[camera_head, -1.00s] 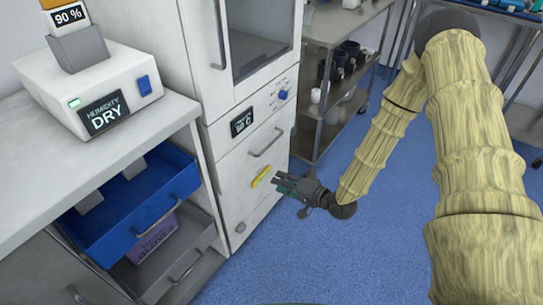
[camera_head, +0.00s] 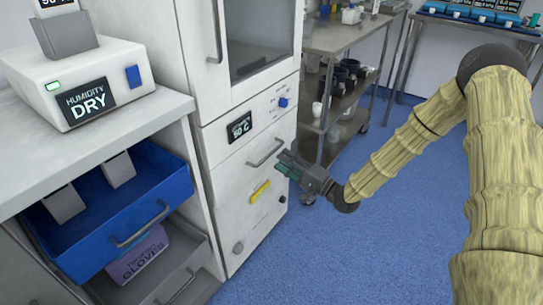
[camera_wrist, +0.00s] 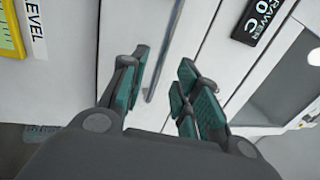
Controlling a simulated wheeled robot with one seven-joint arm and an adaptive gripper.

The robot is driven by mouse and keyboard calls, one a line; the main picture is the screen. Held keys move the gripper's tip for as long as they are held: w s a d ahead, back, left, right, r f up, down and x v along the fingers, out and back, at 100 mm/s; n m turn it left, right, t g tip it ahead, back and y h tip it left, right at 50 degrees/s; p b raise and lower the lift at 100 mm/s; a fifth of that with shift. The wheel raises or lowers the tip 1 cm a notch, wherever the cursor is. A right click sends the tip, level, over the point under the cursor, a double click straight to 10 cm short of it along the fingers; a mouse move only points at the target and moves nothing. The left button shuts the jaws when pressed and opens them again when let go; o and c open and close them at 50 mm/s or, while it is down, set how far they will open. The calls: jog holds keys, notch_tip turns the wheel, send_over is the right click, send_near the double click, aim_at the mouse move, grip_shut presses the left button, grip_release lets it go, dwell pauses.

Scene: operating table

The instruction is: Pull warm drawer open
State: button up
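The warm drawer (camera_head: 232,160) is the white front below the glass-doored cabinet, and it looks shut. Its silver bar handle (camera_head: 262,154) runs at a slant in the head view. My gripper (camera_head: 284,163) is open and empty, just right of and slightly below the handle's right end. In the wrist view, the handle (camera_wrist: 165,50) shows as a long bar seen between the spread fingers of my gripper (camera_wrist: 164,64). I cannot tell whether the fingertips touch it. The drawer's dark temperature display (camera_head: 239,127) is above the handle; it also shows in the wrist view (camera_wrist: 262,18).
A yellow label (camera_head: 260,191) sits on the white front below the handle. An open blue drawer (camera_head: 180,190) juts out at left, under a counter with a humidity device (camera_head: 130,75). A metal shelf cart (camera_head: 335,45) stands close at right. Blue floor in front is free.

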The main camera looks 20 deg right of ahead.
aim_at(271, 153)
jog(key=shift+b+x, duration=0.55)
jog(key=shift+x, duration=2.4)
jog(key=shift+c, duration=0.4)
grip_shut()
